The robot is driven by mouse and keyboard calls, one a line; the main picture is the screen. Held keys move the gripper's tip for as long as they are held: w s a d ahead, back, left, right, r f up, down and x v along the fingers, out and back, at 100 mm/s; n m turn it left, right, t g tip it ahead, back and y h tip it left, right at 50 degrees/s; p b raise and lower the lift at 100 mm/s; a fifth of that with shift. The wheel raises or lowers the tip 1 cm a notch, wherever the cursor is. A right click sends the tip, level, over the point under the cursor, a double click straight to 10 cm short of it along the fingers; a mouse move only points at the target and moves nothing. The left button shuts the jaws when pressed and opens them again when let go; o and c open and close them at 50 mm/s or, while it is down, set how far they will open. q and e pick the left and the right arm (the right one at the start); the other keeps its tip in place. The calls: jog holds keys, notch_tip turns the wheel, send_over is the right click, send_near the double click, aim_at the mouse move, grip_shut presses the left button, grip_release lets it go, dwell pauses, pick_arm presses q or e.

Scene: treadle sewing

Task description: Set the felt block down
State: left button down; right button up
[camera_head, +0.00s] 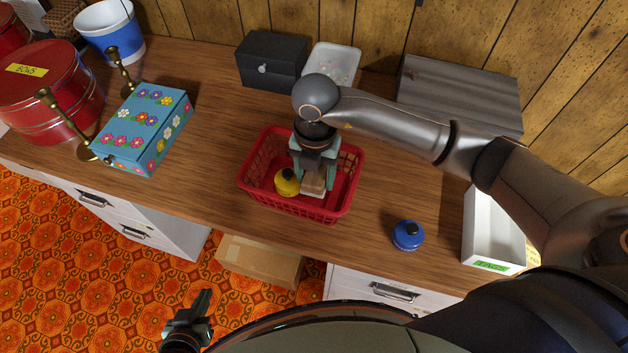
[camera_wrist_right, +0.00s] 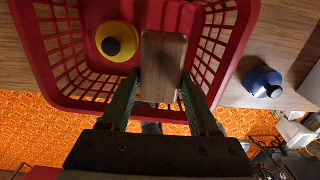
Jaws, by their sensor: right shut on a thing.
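The felt block (camera_head: 313,187), a small tan-brown block, is between the fingers of my right gripper (camera_head: 314,178). The gripper reaches down into a red plastic basket (camera_head: 258,199) on the wooden counter. In the right wrist view the felt block (camera_wrist_right: 163,62) is held between the greenish fingers of the right gripper (camera_wrist_right: 161,92), within the rim of the red basket (camera_wrist_right: 42,40). Whether the block touches the basket floor cannot be told. My left gripper (camera_head: 200,312) is low over the patterned floor, away from the counter; its jaw opening is unclear.
A yellow round object with a dark top (camera_head: 287,182) sits in the basket, left of the block. A blue one (camera_head: 408,235) stands on the counter at right, near a white tray (camera_head: 492,232). A flowered blue box (camera_head: 146,132) and black box (camera_head: 271,60) stand behind and left.

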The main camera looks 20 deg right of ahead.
aim_at(314, 186)
jog(key=shift+w+f, duration=0.3)
jog(key=shift+f, duration=0.1)
notch_tip(314, 186, down, 3)
jog(key=shift+w+f, duration=0.15)
jog(key=shift+f, duration=0.05)
jog(key=shift+f+b, duration=0.3)
jog(key=shift+f, duration=0.35)
jog(key=o, duration=1.4)
jog(key=shift+r, duration=0.2)
notch_tip(314, 186, up, 13)
jog(key=shift+p, duration=0.3)
